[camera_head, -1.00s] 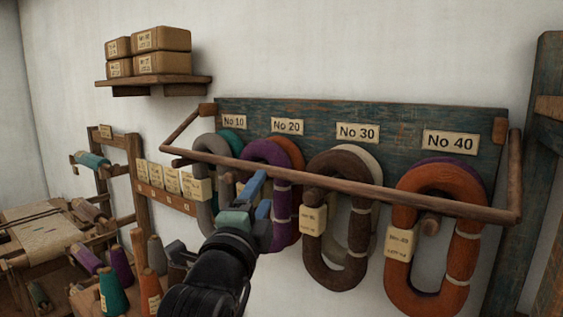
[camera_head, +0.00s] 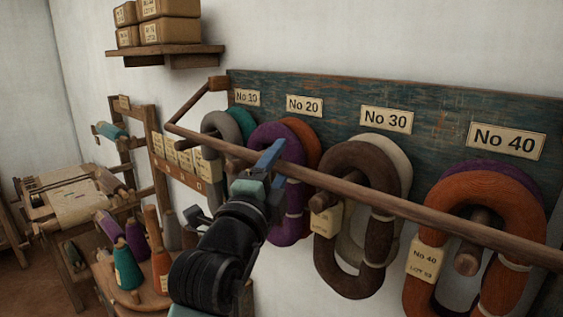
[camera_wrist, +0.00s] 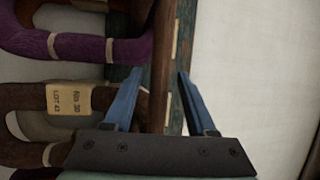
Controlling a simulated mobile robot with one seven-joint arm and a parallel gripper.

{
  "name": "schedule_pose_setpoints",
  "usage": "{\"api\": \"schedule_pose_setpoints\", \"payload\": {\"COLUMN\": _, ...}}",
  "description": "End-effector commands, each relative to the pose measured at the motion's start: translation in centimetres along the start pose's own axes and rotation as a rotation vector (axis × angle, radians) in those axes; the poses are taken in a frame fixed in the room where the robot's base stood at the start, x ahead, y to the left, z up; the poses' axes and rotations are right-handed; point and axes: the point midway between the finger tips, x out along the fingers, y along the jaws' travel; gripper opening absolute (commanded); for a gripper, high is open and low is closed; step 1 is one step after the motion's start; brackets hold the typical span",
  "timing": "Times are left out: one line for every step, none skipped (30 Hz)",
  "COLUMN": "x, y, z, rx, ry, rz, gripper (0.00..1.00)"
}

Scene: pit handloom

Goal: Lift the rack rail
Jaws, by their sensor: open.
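The rack rail (camera_head: 400,207) is a long brown wooden bar across the front of the hanging yarn hanks, joined at its left end to a side arm (camera_head: 197,105). My gripper (camera_head: 270,166) has blue fingers and is at the rail, in front of the No 20 hank. In the wrist view the rail (camera_wrist: 161,62) runs between the two open fingers (camera_wrist: 160,74), with a gap showing on either side. I cannot tell if a finger touches it. The rail's right end is outside the head view.
A blue-green backboard (camera_head: 440,128) carries number labels and pegs with grey, purple, brown and orange hanks (camera_head: 487,205) close behind the rail. A shelf with boxes (camera_head: 165,53) is at upper left. Cones (camera_head: 125,265) stand on a small table at lower left.

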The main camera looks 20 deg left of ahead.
Motion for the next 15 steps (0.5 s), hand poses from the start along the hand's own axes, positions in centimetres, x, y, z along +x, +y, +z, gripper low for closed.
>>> {"api": "schedule_pose_setpoints", "payload": {"x": 0.00, "y": 0.01, "z": -0.01, "rx": 0.000, "ry": 0.000, "rz": 0.000, "gripper": 0.57}}
{"api": "schedule_pose_setpoints", "payload": {"x": 0.00, "y": 0.01, "z": -0.01, "rx": 0.000, "ry": 0.000, "rz": 0.000, "gripper": 0.53}}
{"api": "schedule_pose_setpoints", "payload": {"x": 0.01, "y": 0.01, "z": -0.01, "rx": 0.000, "ry": 0.000, "rz": 0.000, "gripper": 0.46}}
{"api": "schedule_pose_setpoints", "payload": {"x": 0.01, "y": 0.01, "z": -0.01, "rx": 0.000, "ry": 0.000, "rz": 0.000, "gripper": 0.41}}
{"api": "schedule_pose_setpoints", "payload": {"x": 0.01, "y": 0.01, "z": -0.01, "rx": 0.000, "ry": 0.000, "rz": 0.000, "gripper": 0.35}}
{"api": "schedule_pose_setpoints", "payload": {"x": 0.01, "y": 0.01, "z": -0.02, "rx": 0.000, "ry": 0.000, "rz": 0.000, "gripper": 0.28}}
{"api": "schedule_pose_setpoints", "payload": {"x": 0.01, "y": 0.01, "z": -0.02, "rx": 0.000, "ry": 0.000, "rz": 0.000, "gripper": 0.23}}
{"api": "schedule_pose_setpoints", "payload": {"x": 0.01, "y": 0.00, "z": -0.02, "rx": 0.000, "ry": 0.000, "rz": 0.000, "gripper": 0.17}}
{"api": "schedule_pose_setpoints", "payload": {"x": 0.01, "y": 0.01, "z": -0.02, "rx": 0.000, "ry": 0.000, "rz": 0.000, "gripper": 0.10}}
{"api": "schedule_pose_setpoints", "payload": {"x": 0.01, "y": 0.01, "z": -0.02, "rx": 0.000, "ry": 0.000, "rz": 0.000, "gripper": 0.05}}
{"api": "schedule_pose_setpoints", "payload": {"x": 0.02, "y": 0.01, "z": -0.02, "rx": 0.000, "ry": 0.000, "rz": 0.000, "gripper": 0.00}}
{"api": "schedule_pose_setpoints", "payload": {"x": 0.02, "y": 0.01, "z": -0.02, "rx": 0.000, "ry": 0.000, "rz": 0.000, "gripper": 0.00}}
{"api": "schedule_pose_setpoints", "payload": {"x": 0.02, "y": 0.01, "z": -0.03, "rx": 0.000, "ry": 0.000, "rz": 0.000, "gripper": 0.00}}
{"api": "schedule_pose_setpoints", "payload": {"x": 0.02, "y": 0.01, "z": -0.03, "rx": 0.000, "ry": 0.000, "rz": 0.000, "gripper": 0.00}}
{"api": "schedule_pose_setpoints", "payload": {"x": 0.02, "y": 0.01, "z": -0.03, "rx": 0.000, "ry": 0.000, "rz": 0.001, "gripper": 0.00}}
